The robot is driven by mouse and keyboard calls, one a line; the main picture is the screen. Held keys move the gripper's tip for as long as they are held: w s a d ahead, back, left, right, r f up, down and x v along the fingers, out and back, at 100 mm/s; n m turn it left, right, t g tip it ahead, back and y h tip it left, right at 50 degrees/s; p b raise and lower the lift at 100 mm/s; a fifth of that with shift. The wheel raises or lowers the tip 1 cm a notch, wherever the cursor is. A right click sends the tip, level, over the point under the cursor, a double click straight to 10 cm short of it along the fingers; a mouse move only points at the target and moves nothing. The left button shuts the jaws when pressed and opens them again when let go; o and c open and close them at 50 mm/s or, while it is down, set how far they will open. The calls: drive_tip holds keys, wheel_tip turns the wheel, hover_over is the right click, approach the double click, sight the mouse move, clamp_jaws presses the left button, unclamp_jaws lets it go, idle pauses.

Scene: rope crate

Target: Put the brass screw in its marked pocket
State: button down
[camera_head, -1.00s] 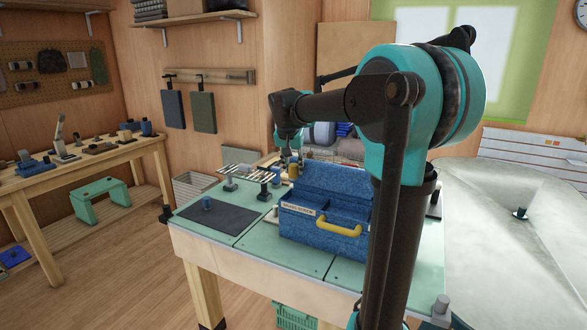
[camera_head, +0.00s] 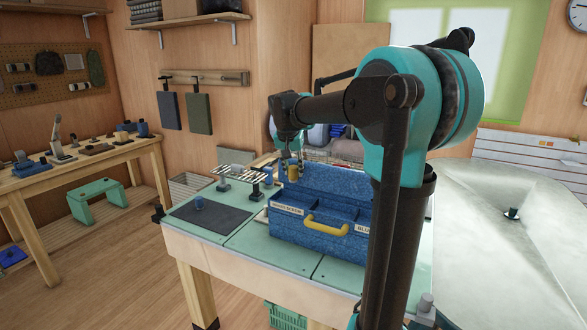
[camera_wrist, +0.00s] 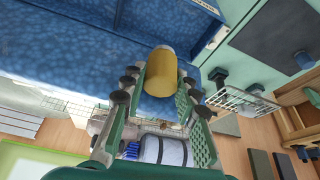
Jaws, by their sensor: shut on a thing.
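My gripper (camera_wrist: 160,88) is shut on the brass screw (camera_wrist: 161,72), which shows as a thick yellow-brass cylinder between the fingers in the wrist view. In the head view the brass screw (camera_head: 292,173) hangs under my wrist at the left back corner of the blue crate (camera_head: 290,228). The crate has a raised back wall, a yellow handle (camera_head: 327,226), open pockets and white labels at the front. The left label (camera_head: 287,208) seems to read brass screw. The pocket floors are mostly hidden.
A wire rack (camera_head: 240,173) stands behind the mat. My arm hides the crate's right side.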

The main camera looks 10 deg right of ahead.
drive_tip(key=shift+f, duration=4.25)
drive_tip(key=shift+f, duration=0.5)
drive_tip(key=c, duration=1.1)
unclamp_jaws()
drive_tip(key=shift+o, duration=0.2)
drive_tip(key=v, duration=1.2)
